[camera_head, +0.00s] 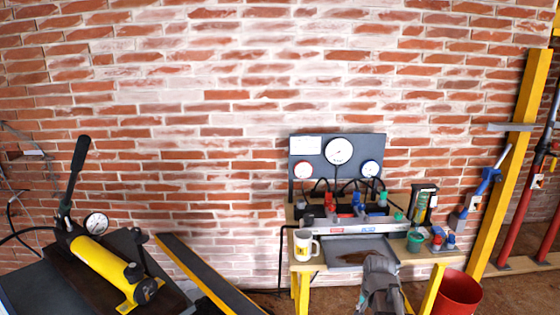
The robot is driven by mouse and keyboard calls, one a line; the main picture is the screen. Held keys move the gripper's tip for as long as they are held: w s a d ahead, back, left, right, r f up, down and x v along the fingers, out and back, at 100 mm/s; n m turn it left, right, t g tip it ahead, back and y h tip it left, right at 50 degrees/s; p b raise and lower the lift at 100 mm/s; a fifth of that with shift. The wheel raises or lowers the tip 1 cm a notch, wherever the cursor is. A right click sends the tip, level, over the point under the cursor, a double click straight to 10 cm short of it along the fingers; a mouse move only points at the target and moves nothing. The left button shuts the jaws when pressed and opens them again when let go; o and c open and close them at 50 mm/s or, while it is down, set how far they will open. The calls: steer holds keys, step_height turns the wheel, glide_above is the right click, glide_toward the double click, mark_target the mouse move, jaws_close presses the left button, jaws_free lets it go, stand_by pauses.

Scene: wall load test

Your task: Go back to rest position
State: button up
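My gripper (380,287) is the grey shape at the bottom edge, right of centre. It is in front of the work table (425,256) and overlaps the front of a grey tray (345,259) on it. The fingers are too small and unclear to tell whether they are open or shut, and I cannot make out any held object.
A gauge panel (312,150) stands at the table's back. A white mug (303,245) and a green cup (415,242) stand on the table. A red bucket (459,293) is at right. A yellow hand pump (105,268) is at left. The upper brick wall is clear.

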steer(key=s+a+f+n+b, duration=0.3)
steer(key=s+a+f+n, duration=0.1)
steer(key=s+a+n, duration=0.35)
step_height(320, 180, up, 12)
steer(key=p, duration=1.2)
steer(key=shift+w+a+g, duration=0.35)
steer(key=shift+a+g, duration=0.05)
steer(key=shift+a, duration=0.05)
stand_by(0.4)
